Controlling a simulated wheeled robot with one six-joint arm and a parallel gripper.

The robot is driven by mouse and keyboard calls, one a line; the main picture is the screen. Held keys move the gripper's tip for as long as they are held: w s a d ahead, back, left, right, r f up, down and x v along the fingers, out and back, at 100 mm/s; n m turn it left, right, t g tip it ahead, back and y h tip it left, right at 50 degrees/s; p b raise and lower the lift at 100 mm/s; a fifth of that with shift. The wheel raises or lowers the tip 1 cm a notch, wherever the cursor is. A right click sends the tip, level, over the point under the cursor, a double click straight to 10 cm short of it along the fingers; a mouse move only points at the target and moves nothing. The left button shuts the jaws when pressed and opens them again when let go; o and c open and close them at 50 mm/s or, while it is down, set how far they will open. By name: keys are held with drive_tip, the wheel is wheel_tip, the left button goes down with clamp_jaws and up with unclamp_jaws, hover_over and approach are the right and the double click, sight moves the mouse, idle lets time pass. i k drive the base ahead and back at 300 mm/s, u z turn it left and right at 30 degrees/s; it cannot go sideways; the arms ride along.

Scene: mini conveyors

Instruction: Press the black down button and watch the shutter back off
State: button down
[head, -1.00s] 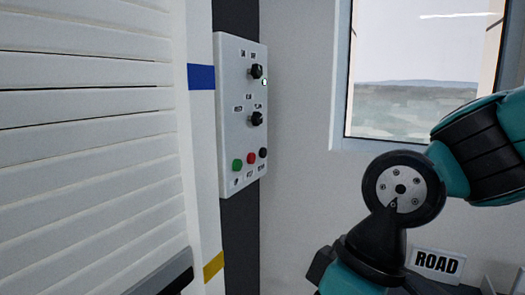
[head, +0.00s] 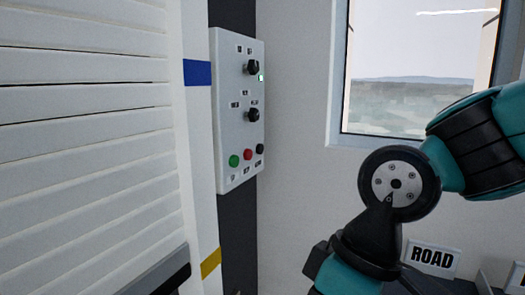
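The black button (head: 260,149) is the rightmost of three buttons low on a pale control panel (head: 229,100). Beside it on the left are a red button (head: 248,154) and a green button (head: 234,160). The white slatted shutter (head: 80,140) fills the left side, with a dark grey bar (head: 155,275) across its lower right part. My arm is at the right, well apart from the panel. My gripper is not clearly seen in this view.
Two black knobs (head: 253,68) and a small green light (head: 261,78) sit above the buttons. The shutter's white post bears a blue mark (head: 198,72) and a yellow mark (head: 211,262). A window (head: 415,70) and a ROAD sign (head: 432,257) are at the right. The wall between panel and arm is clear.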

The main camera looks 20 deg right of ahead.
sight(259, 149)
drive_tip(key=z, duration=2.7)
drive_tip(key=k, duration=1.25)
drive_tip(key=u, duration=1.5)
drive_tip(key=i, duration=0.95)
drive_tip(key=u, duration=0.05)
